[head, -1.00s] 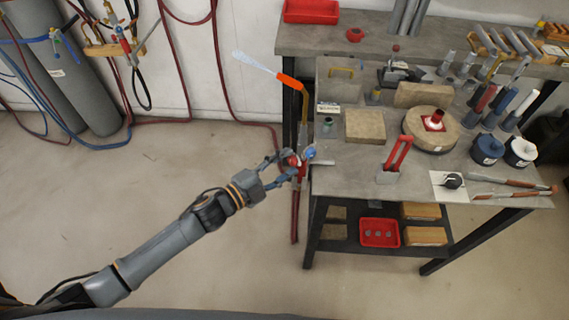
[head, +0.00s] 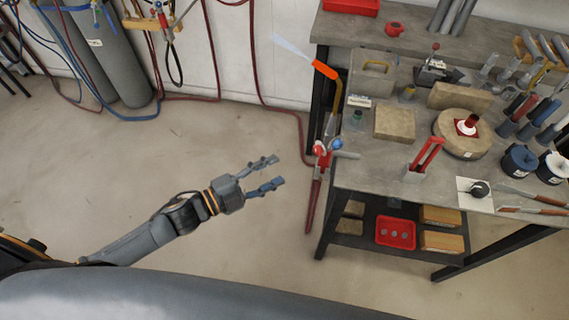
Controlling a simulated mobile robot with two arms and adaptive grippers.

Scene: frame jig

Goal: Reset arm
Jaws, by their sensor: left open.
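My left gripper (head: 271,174) is open and empty in the head view. It hangs over bare floor to the left of the workbench (head: 352,176). The torch (head: 328,105) stands at the bench's left edge, with a red and a blue valve knob low on its body and an orange part at its upper end. A pale flame (head: 291,47) points up and left from its tip. A clear gap lies between my fingers and the torch knobs. My right gripper does not show.
Fire bricks (head: 394,123), a round turntable (head: 463,134) and several tools stand on the bench. A red tray (head: 395,233) sits on the lower shelf. Gas cylinders (head: 118,60) and hoses line the back wall. The floor (head: 120,180) left of the bench is clear.

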